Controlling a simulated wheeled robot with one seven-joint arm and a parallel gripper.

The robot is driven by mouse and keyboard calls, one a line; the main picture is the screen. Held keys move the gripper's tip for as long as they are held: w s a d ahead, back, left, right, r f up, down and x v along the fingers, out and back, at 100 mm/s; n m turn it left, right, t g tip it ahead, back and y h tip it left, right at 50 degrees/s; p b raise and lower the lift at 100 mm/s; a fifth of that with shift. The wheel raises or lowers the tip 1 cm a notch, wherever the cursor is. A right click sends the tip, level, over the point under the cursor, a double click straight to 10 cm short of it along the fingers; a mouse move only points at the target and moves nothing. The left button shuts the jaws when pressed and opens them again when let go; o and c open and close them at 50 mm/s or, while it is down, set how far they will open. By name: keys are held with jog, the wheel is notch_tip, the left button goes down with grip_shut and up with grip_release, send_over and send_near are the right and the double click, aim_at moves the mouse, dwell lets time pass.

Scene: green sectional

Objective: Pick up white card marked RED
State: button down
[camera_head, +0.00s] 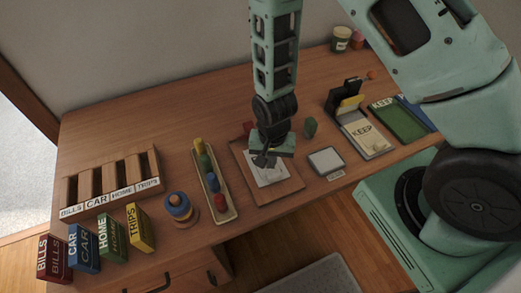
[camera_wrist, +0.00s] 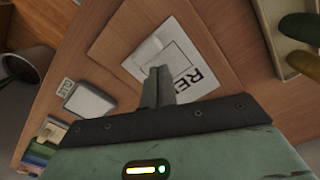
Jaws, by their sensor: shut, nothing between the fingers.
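The white card (camera_wrist: 182,58), with black letters partly readable as "RE", lies flat on a brown wooden board. My gripper (camera_wrist: 160,72) is shut and empty, with its fingertips over the near part of the card in the wrist view. The fingers hide part of the card, and I cannot tell whether they touch it. A small pale piece (camera_wrist: 148,50) lies at the card's edge. In the head view my gripper (camera_head: 264,160) points down over the card (camera_head: 270,173) on the board (camera_head: 293,184).
Left of the board stands a tray (camera_head: 231,215) of several coloured pieces. A slotted wooden rack (camera_head: 109,187) and several labelled boxes are at left.

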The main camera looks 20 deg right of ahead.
jog(key=shift+w+r+p, duration=0.2)
jog(key=shift+r+p, duration=1.45)
jog(key=shift+r, duration=0.6)
notch_tip(320, 180, up, 14)
jog(key=n+y, duration=0.1)
jog(key=n, duration=0.5)
send_over(269, 171)
jog(key=s+a, duration=0.4)
jog(key=a, duration=0.2)
jog(key=s+r+n, duration=0.7)
jog(key=s+r, duration=0.4)
jog(key=r, duration=0.1)
jog(key=shift+r+n, duration=0.25)
jog(key=shift+n, duration=0.15)
